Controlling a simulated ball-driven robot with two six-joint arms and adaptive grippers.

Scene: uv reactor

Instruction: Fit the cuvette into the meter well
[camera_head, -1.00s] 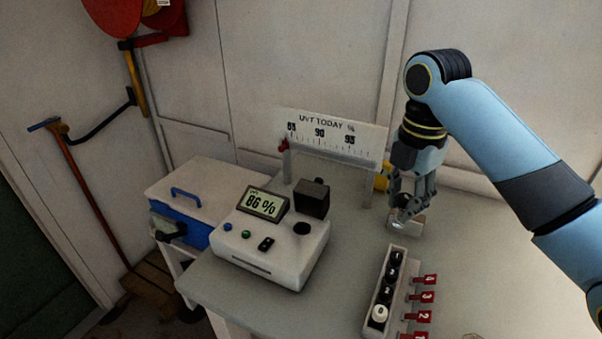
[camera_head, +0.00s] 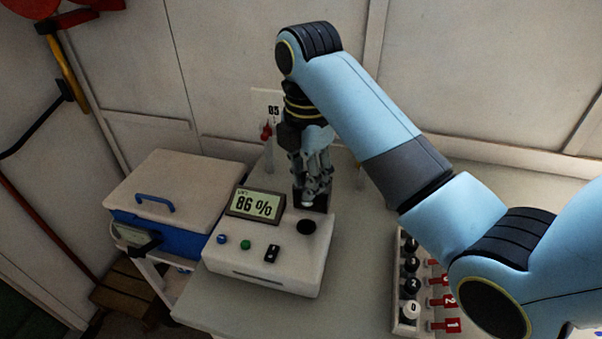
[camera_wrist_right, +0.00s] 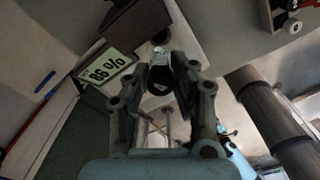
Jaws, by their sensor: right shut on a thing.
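The white meter (camera_head: 265,265) stands on the bench with its display (camera_head: 256,204) reading 86 %. In the right wrist view the fingers (camera_wrist_right: 172,72) stand around a pale piece and a dark part. Whether the cuvette touches the meter is unclear. My left gripper is out of view.
A rack (camera_head: 408,285) of black-capped vials and one white-capped vial, with red numbered tags, stands to the right, partly behind my arm. A blue cooler with a white lid (camera_head: 170,185) is at left.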

